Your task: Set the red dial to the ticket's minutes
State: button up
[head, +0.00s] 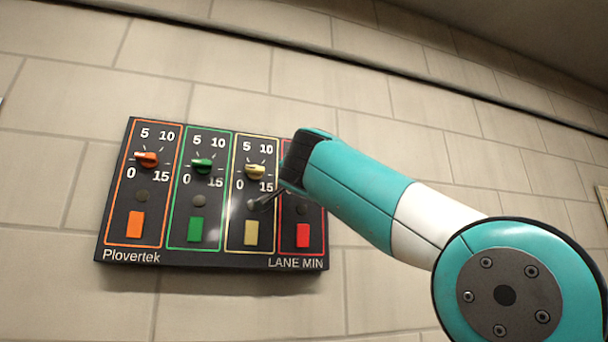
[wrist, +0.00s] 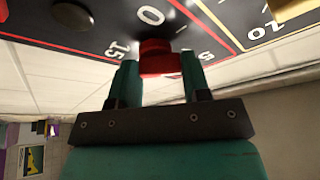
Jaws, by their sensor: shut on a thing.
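The red dial (wrist: 160,64) shows in the wrist view between the two fingers of my gripper (wrist: 160,76), which is shut on it. The printed 0 and 15 show on the panel around it. Its pointer direction cannot be told here. In the head view my arm covers the red dial and the fingertips; the red button (head: 303,236) below shows on the wall panel (head: 210,259). No ticket can be made out in either view.
Orange (head: 146,159), green (head: 203,166) and yellow (head: 255,171) dials stand left of my arm on the same panel, each above a button of like colour. The panel reads "LANE MIN". The tiled wall around it is bare.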

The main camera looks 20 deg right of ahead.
jog(key=shift+m+h, duration=0.3)
jog(key=shift+m, duration=0.5)
jog(key=shift+m+g, duration=0.3)
jog(key=shift+g, duration=0.1)
jog(key=o, duration=0.9)
jog(key=b+v, duration=0.8)
jog(key=v, duration=0.9)
jog(key=shift+s+a+f, duration=0.15)
